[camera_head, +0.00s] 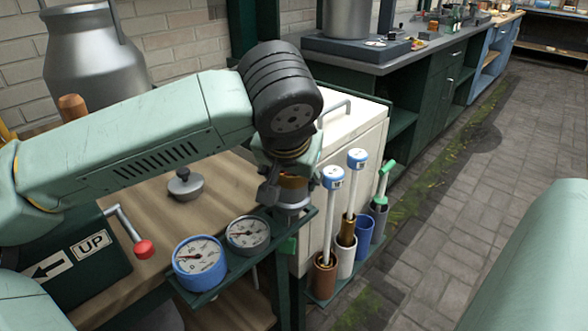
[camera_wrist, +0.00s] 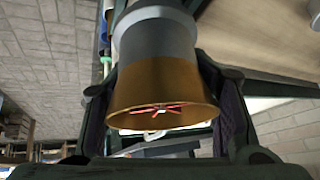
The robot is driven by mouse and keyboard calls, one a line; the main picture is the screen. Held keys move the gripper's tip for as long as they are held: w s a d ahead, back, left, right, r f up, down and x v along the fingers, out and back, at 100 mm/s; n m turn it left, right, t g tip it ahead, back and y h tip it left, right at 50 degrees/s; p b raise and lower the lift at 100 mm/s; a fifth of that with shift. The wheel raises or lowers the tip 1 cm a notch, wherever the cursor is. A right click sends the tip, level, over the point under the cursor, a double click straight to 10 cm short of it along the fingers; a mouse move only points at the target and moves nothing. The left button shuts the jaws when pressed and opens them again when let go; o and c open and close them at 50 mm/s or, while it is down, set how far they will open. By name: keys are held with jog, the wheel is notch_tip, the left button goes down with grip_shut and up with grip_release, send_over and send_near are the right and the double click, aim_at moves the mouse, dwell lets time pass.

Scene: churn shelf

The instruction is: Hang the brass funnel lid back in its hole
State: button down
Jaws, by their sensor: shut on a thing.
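The brass funnel lid (camera_wrist: 165,88) has a flared brass part and a grey part; red spokes with a pale centre show in its mouth. My gripper (camera_wrist: 165,110) is shut on it, one dark finger on each side in the wrist view. In the head view my gripper (camera_head: 286,184) holds the lid (camera_head: 293,188) upright at the right end of the narrow dark green shelf (camera_head: 222,280). The lid's grey end is at the shelf's level. I cannot tell whether it is in a hole or just above one; the hole is hidden.
A blue gauge (camera_head: 199,262) and a grey gauge (camera_head: 248,235) sit in the shelf, left of the lid. White-handled tools (camera_head: 331,215) stand in tubes to the right. A red-knobbed crank (camera_head: 143,249) is at the left. A grey knobbed lid (camera_head: 185,186) lies on the wooden table.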

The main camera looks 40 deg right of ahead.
aim_at(285, 175)
jog(key=shift+w+f+g, duration=0.15)
jog(key=shift+f, duration=0.6)
jog(key=shift+w+f+g, duration=0.15)
jog(key=shift+f, duration=0.6)
jog(key=c, duration=0.6)
grip_release()
jog(key=shift+o, duration=0.5)
jog(key=shift+a, duration=0.1)
jog(key=o, duration=0.5)
jog(key=shift+r, duration=0.1)
jog(key=shift+s+a+r+p, duration=0.2)
jog(key=shift+s+r+p, duration=0.3)
jog(key=shift+r, duration=0.2)
jog(key=shift+s+a+r+p, duration=0.15)
jog(key=shift+s+r+p, duration=0.35)
jog(key=shift+r, duration=0.2)
jog(key=shift+w+a+r+p, duration=0.25)
jog(key=shift+a+r+p, duration=0.5)
jog(key=shift+a+r, duration=0.3)
jog(key=shift+s+d+p+v, duration=0.15)
jog(key=shift+p+v, duration=0.35)
jog(key=shift+v, duration=0.3)
jog(key=shift+s+d+p+v, duration=0.15)
jog(key=shift+p+v, duration=0.35)
jog(key=shift+v, duration=0.3)
